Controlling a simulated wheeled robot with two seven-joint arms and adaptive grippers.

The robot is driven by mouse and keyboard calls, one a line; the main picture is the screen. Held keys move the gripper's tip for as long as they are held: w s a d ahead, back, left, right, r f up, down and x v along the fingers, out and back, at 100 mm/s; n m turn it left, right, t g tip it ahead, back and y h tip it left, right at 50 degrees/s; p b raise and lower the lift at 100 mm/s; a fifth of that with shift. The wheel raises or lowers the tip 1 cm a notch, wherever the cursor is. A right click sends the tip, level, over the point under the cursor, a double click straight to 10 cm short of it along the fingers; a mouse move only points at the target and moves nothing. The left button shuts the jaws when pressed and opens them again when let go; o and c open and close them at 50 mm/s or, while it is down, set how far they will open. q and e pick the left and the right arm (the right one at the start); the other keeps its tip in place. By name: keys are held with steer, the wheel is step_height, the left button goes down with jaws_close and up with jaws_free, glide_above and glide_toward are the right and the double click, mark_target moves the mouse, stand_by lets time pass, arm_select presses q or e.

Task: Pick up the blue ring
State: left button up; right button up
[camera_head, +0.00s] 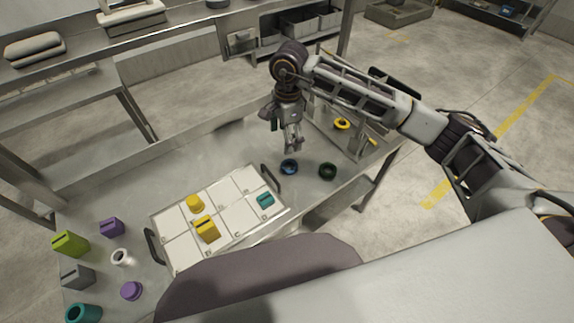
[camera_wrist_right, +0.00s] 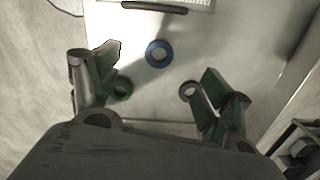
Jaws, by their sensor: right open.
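The blue ring (camera_head: 289,167) lies flat on the metal table, just right of the white tray's handle. It also shows in the right wrist view (camera_wrist_right: 159,53), ahead of and between the spread fingers. My right gripper (camera_head: 292,146) hangs above the table, pointing down, just over and behind the ring. In the right wrist view the gripper (camera_wrist_right: 160,75) is open and empty, and it is not touching the ring. My left gripper is in neither view.
A dark green ring (camera_head: 327,171) lies right of the blue ring; in the wrist view a green ring (camera_wrist_right: 123,89) shows beside the left finger. The white tray (camera_head: 174,216) holds yellow and teal pieces. A yellow ring (camera_head: 342,124) is farther right. Several blocks stand at the left.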

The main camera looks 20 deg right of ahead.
steer(key=shift+w+d+f+h+b, duration=0.2)
steer(key=shift+d+f+h+b, duration=0.15)
steer(key=shift+d+b, duration=0.25)
steer(key=shift+f, duration=0.1)
step_height(320, 180, down, 8)
steer(key=shift+a+r+p, duration=0.1)
steer(key=shift+p, duration=0.25)
steer(key=shift+f, duration=0.35)
